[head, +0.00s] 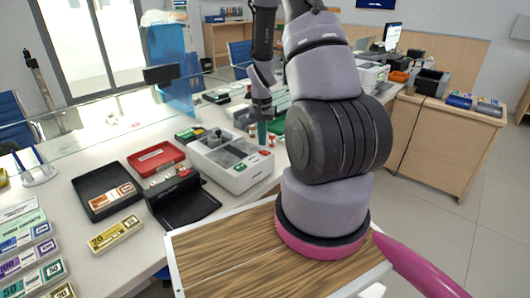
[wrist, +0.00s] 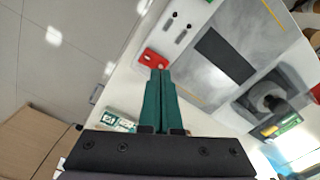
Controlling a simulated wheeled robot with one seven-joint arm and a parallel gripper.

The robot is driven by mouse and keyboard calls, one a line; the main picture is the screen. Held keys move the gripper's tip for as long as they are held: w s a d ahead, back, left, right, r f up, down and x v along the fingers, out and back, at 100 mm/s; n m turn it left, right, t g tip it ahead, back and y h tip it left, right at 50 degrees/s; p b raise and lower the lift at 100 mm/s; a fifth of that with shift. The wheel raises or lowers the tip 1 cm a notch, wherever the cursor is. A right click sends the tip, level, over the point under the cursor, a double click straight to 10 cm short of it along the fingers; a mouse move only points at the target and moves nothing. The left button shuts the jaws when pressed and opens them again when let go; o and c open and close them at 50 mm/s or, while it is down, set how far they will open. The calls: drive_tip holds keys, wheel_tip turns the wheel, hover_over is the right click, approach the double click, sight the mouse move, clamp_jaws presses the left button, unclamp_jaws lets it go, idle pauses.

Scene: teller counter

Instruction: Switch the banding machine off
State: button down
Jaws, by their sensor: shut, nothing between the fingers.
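In the wrist view the machine's grey top (wrist: 215,60) fills the right side. The fingertips (wrist: 160,72) overlap the lower edge of the red patch (wrist: 150,59) in the picture; I cannot tell whether they touch it. The fingers hide part of that area.
A black tray (head: 105,192), a red tray (head: 155,158) and a black device (head: 180,200) stand left of the machine. Banknote bundles (head: 116,235) lie at the front left. A glass screen rises behind the counter. A wooden cabinet (head: 445,135) stands on the right.

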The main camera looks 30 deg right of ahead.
drive_tip(key=shift+r, duration=2.35)
wheel_tip(320, 180, up, 12)
drive_tip(key=t, duration=0.2)
hover_over(262, 151)
drive_tip(key=a, duration=0.3)
drive_tip(key=s+a+r+n+t, duration=0.1)
drive_tip(key=s+a+r, duration=0.15)
drive_tip(key=r, duration=0.25)
drive_tip(key=s+a+r+n+t, duration=0.1)
drive_tip(key=s+a+r, duration=0.15)
drive_tip(key=r, duration=0.25)
drive_tip(key=s+a+r+n+t+y, duration=0.1)
drive_tip(key=s+a+r, duration=0.1)
drive_tip(key=s+r, duration=0.4)
drive_tip(key=s+a+r+t+y, duration=0.1)
drive_tip(key=s+a+r+t, duration=0.1)
drive_tip(key=s+r, duration=0.4)
drive_tip(key=shift+s+a+n, duration=0.4)
drive_tip(key=shift+s+a, duration=0.15)
drive_tip(key=shift+s, duration=0.7)
